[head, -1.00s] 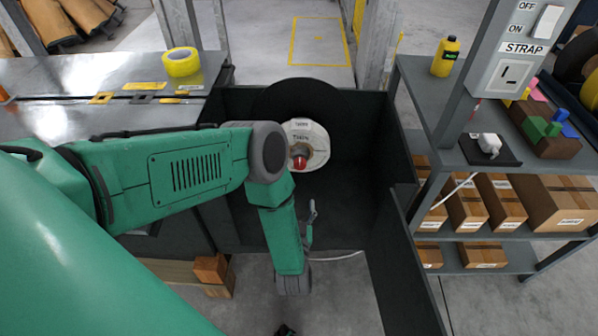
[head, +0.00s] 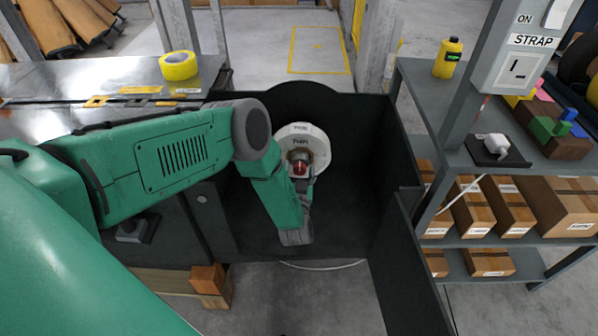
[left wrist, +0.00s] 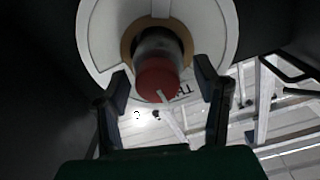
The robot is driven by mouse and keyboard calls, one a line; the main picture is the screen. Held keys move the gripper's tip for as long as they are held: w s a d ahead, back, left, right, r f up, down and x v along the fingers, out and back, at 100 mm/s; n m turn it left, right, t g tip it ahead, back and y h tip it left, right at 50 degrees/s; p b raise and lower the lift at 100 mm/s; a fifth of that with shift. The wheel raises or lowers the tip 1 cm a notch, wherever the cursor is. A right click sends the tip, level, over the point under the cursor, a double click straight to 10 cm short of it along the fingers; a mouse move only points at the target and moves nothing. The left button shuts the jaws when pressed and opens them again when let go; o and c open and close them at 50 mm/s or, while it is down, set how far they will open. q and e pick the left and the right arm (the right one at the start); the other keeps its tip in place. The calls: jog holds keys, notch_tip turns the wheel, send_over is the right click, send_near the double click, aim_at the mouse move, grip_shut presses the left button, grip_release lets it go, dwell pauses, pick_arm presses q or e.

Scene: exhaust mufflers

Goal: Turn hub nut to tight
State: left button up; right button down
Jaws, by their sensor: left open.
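The hub is a round white disc (head: 316,140) with a tan ring, on the dark back wall of an open black bay. A metal shaft end with a red cap, which I take for the hub nut (head: 299,169), sticks out of its middle. In the left wrist view the red nut (left wrist: 157,82) has a pale line on its lower face. My left gripper (head: 303,186) is at the nut, partly hidden by my wrist. In the left wrist view its open fingers (left wrist: 163,84) stand on either side of the nut, with gaps visible. My right gripper is out of view.
Black side walls (head: 398,150) enclose the bay closely. A metal bench (head: 60,85) with yellow tape (head: 178,66) is at left. A grey shelf (head: 425,95) with a yellow bottle (head: 447,58), boxes and a STRAP switch panel (head: 520,60) is at right.

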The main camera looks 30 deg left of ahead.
pick_arm(q)
jog(key=shift+d+r, duration=0.2)
jog(key=shift+d, duration=0.15)
jog(key=c, duration=1.1)
jog(key=shift+a+f, duration=0.1)
jog(key=shift+a, duration=0.1)
jog(key=shift+c, duration=0.2)
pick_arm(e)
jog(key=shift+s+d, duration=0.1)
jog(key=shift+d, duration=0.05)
